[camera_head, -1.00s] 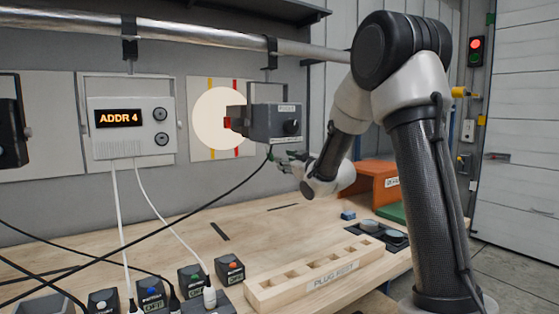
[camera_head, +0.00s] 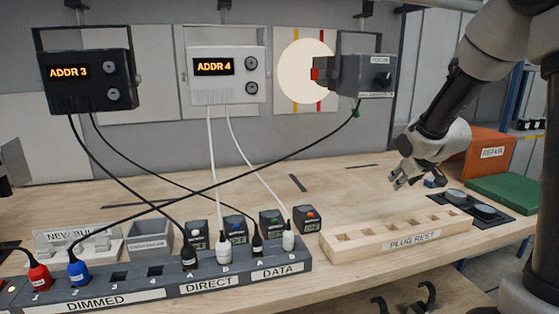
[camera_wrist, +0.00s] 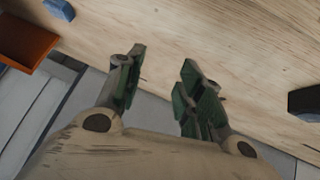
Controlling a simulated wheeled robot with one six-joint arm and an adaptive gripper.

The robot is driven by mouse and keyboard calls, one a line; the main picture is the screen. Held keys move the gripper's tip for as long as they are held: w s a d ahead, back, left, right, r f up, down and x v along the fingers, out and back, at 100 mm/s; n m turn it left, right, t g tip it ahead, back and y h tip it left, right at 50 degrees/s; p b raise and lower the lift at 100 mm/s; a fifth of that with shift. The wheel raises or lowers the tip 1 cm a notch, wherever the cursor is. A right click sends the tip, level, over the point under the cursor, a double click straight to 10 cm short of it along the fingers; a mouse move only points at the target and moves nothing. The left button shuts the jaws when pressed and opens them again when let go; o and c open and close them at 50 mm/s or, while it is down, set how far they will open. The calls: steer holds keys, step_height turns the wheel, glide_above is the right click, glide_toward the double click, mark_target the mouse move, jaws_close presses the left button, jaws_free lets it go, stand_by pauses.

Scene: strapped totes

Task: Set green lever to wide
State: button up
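A dark grey lamp (camera_head: 366,76) hangs from the rail and throws a round pale spot of light (camera_head: 303,72) on a wall panel with coloured stripes.
A plug rest (camera_head: 345,246), green mat (camera_head: 505,193) and orange repair bin (camera_head: 488,157) lie near my gripper. Two address boxes, black (camera_head: 90,80) and white (camera_head: 227,75), hang at left. A socket strip (camera_head: 150,287) with several cables runs along the front. Mid-bench is mostly clear.

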steer(key=s+r+m+g, duration=0.1)
steer(key=s+r, duration=0.1)
steer(key=s, duration=0.9)
steer(key=s+a+r+m+g, duration=0.1)
steer(key=s+r, duration=0.2)
steer(key=s, duration=0.8)
steer(key=s+a+r+m+g, duration=0.1)
steer(key=s+r+g, duration=0.1)
steer(key=s, duration=1)
steer(key=shift+a+r, duration=0.2)
steer(key=shift+r, duration=0.4)
